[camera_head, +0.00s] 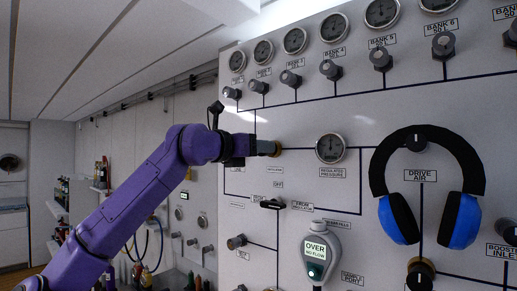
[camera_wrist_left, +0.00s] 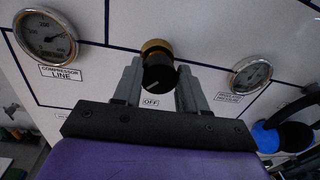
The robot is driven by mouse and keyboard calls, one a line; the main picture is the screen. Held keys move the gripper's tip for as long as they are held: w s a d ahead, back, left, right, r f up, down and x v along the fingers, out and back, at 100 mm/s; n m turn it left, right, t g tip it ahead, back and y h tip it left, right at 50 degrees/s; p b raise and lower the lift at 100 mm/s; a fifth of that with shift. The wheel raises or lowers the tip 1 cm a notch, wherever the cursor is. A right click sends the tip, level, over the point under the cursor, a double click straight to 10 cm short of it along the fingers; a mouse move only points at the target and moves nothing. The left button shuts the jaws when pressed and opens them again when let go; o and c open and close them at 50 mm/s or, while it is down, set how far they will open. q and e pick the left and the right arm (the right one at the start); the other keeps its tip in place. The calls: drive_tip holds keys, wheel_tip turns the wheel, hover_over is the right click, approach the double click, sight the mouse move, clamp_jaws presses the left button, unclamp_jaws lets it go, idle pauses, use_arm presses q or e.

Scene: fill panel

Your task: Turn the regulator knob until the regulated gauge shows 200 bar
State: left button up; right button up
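The regulator knob is a black cap with a brass collar; its brass part (camera_head: 270,148) shows beside my gripper in the head view. The left wrist view shows the knob (camera_wrist_left: 160,72) from the front, with a light pointer mark on its face. My left gripper (camera_head: 252,147) is at the panel, its grey fingers (camera_wrist_left: 160,80) on either side of the knob, closed to about its width with no clear gap. The regulated pressure gauge (camera_head: 330,147) is just right of the knob and also in the wrist view (camera_wrist_left: 250,75); its needle is too small to read.
Blue and black headphones (camera_head: 461,220) hang on the panel at right. A grey handheld meter (camera_head: 316,252) and a black valve handle (camera_head: 272,204) are below. Bank gauges and knobs line the top. A compressor line gauge (camera_wrist_left: 45,35) is left in the wrist view.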

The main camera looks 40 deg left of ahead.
use_arm(q)
drive_tip(key=o, duration=0.3)
drive_tip(key=shift+o, duration=0.2)
drive_tip(key=s+a+b, duration=0.1)
drive_tip(key=s+b, duration=0.4)
drive_tip(key=s, duration=0.5)
drive_tip(key=shift+s+a, duration=0.15)
drive_tip(key=shift+a, duration=0.1)
idle(1.7)
